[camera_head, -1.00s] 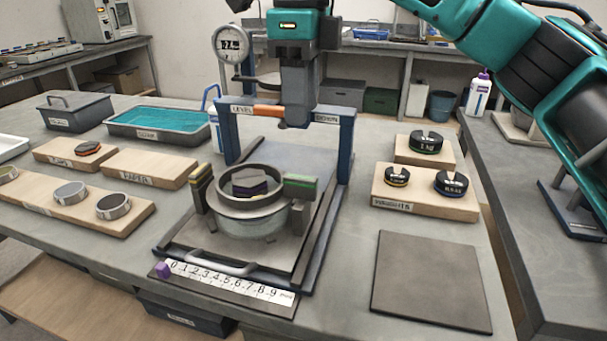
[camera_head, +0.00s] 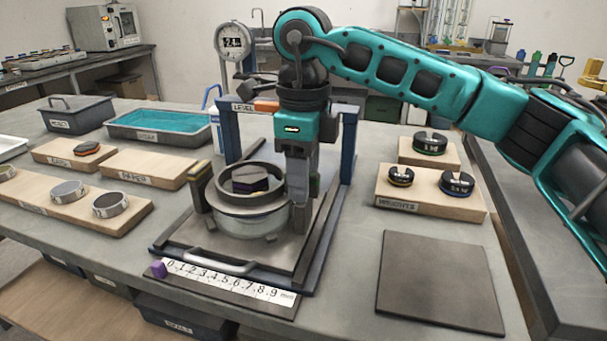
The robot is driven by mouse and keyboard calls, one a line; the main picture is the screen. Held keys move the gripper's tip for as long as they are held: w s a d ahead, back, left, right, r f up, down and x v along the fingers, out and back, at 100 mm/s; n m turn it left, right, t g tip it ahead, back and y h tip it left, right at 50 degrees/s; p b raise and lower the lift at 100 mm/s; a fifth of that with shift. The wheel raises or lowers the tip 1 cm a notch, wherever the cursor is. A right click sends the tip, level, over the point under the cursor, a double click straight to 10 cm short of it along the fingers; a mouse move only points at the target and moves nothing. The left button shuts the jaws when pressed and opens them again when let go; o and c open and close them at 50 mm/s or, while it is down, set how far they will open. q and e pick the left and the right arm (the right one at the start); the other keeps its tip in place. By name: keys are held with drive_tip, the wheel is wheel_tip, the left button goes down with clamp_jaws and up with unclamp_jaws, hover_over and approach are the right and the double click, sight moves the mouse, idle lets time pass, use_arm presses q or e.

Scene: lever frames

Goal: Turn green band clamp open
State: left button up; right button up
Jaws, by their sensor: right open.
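The pot (camera_head: 247,217) with a thick grey ring on its rim sits on the plate under the blue lever frame (camera_head: 347,145). A dark block with a purple band (camera_head: 250,180) is inside the ring. The clamp with a yellow band (camera_head: 199,180) stands upright at the pot's left side. The clamp with the green band, at the pot's right side, is almost wholly hidden behind my right gripper. My right gripper (camera_head: 299,215) points down at that clamp, its jaws open; whether they are around it I cannot tell. My left gripper is not in view.
A number scale (camera_head: 225,285) and a curved handle (camera_head: 220,264) lie in front of the pot. Weights stand on wooden blocks (camera_head: 430,200) at right, behind a bare dark mat (camera_head: 440,280). A dial gauge (camera_head: 234,41) is at the back.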

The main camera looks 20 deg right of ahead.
drive_tip(key=shift+c, duration=0.2)
clamp_jaws()
drive_tip(key=shift+n, duration=0.3)
drive_tip(key=n+p, duration=0.1)
drive_tip(key=n, duration=0.2)
drive_tip(key=shift+r, duration=0.1)
drive_tip(key=n, duration=0.5)
drive_tip(key=shift+p, duration=0.4)
drive_tip(key=n, duration=0.4)
drive_tip(key=shift+s+n, duration=0.1)
drive_tip(key=shift+n, duration=0.2)
drive_tip(key=n, duration=0.4)
drive_tip(key=shift+n, duration=0.3)
drive_tip(key=shift+o, duration=0.2)
unclamp_jaws()
